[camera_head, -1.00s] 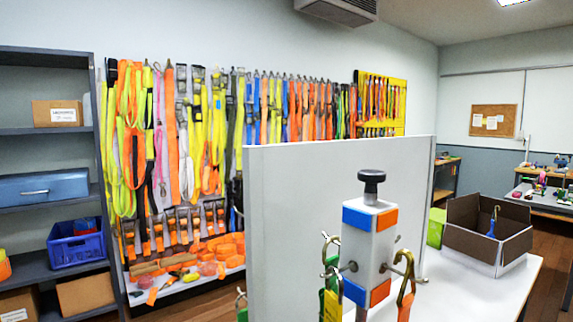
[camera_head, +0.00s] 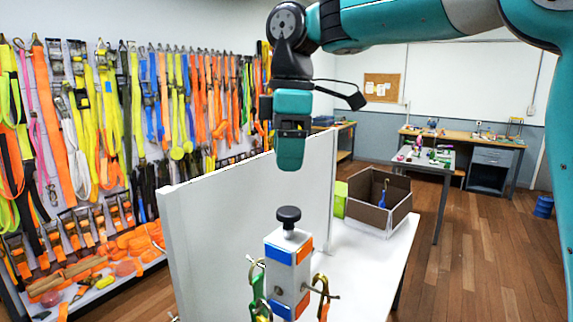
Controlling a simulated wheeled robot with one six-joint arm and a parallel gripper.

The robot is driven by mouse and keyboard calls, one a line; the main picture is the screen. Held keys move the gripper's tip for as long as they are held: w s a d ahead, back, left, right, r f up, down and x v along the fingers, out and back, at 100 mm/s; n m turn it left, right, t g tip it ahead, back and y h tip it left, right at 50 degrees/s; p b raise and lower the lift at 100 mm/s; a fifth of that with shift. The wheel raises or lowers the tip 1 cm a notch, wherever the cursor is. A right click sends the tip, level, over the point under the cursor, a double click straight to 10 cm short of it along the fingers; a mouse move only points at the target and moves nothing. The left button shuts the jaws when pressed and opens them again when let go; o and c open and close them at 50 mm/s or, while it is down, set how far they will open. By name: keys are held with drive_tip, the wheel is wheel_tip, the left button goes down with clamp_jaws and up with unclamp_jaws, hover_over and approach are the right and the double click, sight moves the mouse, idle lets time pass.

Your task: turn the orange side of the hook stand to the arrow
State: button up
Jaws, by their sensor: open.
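The hook stand (camera_head: 285,273) is a light grey upright block on the white table, low in the picture. A round black knob (camera_head: 288,214) sits on its top. Its left visible face has a blue patch (camera_head: 279,254) near the top, and its right visible face has an orange patch (camera_head: 305,248). Hooks stick out from its sides, with a green strap and other hardware hanging from them. Its lower part is cut off by the frame. My gripper (camera_head: 291,160) points down, open, above the knob and apart from it. No arrow is visible.
A white panel (camera_head: 245,210) stands behind the stand. An open brown box (camera_head: 379,203) is on the white table (camera_head: 375,262) at the back right. Straps hang on the wall at left. Wooden floor (camera_head: 485,240) is clear at right.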

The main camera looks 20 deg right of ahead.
wheel_tip(320, 180, up, 5)
drive_tip(key=n+p, duration=0.1)
drive_tip(key=p, duration=0.1)
hover_over(288, 211)
drive_tip(key=shift+h, duration=0.4)
wheel_tip(288, 211, down, 17)
drive_tip(key=b, duration=1.7)
drive_tip(key=shift+d+b, duration=0.1)
drive_tip(key=shift+b, duration=0.3)
drive_tip(key=c, duration=1.3)
drive_tip(key=shift+o, duration=0.2)
